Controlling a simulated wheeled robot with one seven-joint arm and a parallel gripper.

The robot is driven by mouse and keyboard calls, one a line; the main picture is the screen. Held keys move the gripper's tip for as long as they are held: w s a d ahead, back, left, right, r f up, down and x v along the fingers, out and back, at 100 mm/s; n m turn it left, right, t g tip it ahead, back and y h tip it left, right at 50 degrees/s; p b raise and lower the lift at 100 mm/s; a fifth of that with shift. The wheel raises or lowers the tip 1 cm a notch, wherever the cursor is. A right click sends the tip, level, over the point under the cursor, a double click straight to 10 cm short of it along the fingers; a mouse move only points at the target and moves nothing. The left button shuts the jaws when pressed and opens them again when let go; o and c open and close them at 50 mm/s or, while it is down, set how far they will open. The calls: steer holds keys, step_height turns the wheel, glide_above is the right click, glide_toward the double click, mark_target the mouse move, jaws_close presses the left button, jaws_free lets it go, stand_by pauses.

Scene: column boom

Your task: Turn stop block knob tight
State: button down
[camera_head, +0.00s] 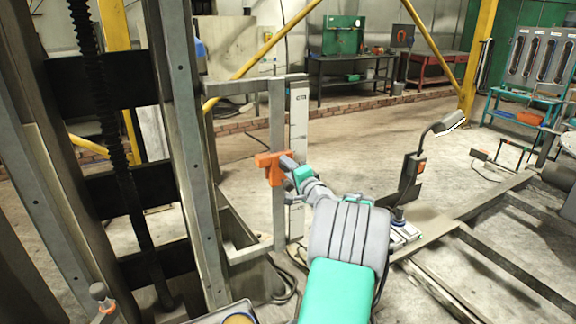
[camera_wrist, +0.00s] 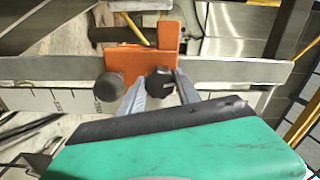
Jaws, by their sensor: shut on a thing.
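The orange stop block (camera_head: 272,167) sits on a grey upright bar (camera_head: 277,115), left of centre in the head view. In the wrist view the orange block (camera_wrist: 138,58) straddles the bar, which runs across the picture. A dark knob (camera_wrist: 160,82) stands out from the block's near face. My gripper (camera_wrist: 161,88) has one finger on each side of this knob and is shut on it. In the head view my gripper (camera_head: 289,168) reaches the block from the right, and the knob is hidden there. A dark round cylinder end (camera_wrist: 108,87) shows just left of the fingers.
A white marked scale strip (camera_head: 298,120) stands beside the bar. A dark threaded column (camera_head: 110,130) between steel uprights fills the left side. A grey lamp-like post (camera_head: 410,175) stands to the right. Steel floor rails (camera_head: 480,215) lie lower right. Open concrete floor lies behind.

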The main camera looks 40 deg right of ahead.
steer(key=shift+m+p, duration=0.35)
steer(key=shift+m, duration=0.45)
steer(key=c, duration=0.9)
jaws_free()
steer(key=shift+o, duration=0.2)
